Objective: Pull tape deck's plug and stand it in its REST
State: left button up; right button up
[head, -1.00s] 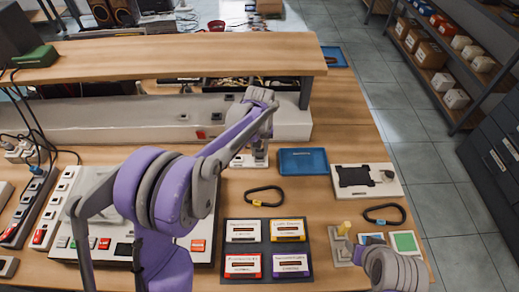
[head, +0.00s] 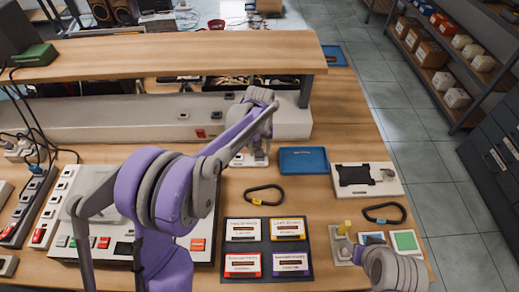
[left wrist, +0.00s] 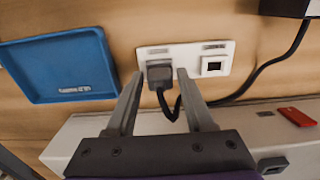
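A dark plug (left wrist: 159,76) with a black cord sits in the left socket of a white two-socket plate (left wrist: 193,49). The plate also shows in the head view (head: 237,161). The plate's other socket (left wrist: 214,66) is empty; the labels are too blurred to read. My left gripper (left wrist: 160,78) is open, with one finger on each side of the plug and small gaps visible. In the head view my left gripper (head: 259,155) points down over the plate and hides the plug. My right arm shows at the lower right; its fingers cannot be made out.
A blue tray (head: 303,161) lies right of the plate, with a black carabiner (head: 264,195) in front. A long grey-white housing (head: 100,122) runs behind it. Several cassettes lie on a dark mat (head: 265,249). A yellow peg (head: 344,228) stands near my right arm.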

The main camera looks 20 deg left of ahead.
pick_arm(q)
jog(key=shift+o, duration=0.9)
notch_tip(320, 180, up, 16)
jog(key=p, duration=0.2)
jog(key=shift+p, duration=0.4)
pick_arm(e)
jog(key=r, duration=0.1)
jog(key=w+r, duration=0.1)
jog(key=r, duration=0.2)
jog(key=shift+w, duration=0.3)
pick_arm(q)
jog(key=shift+s+f, duration=0.1)
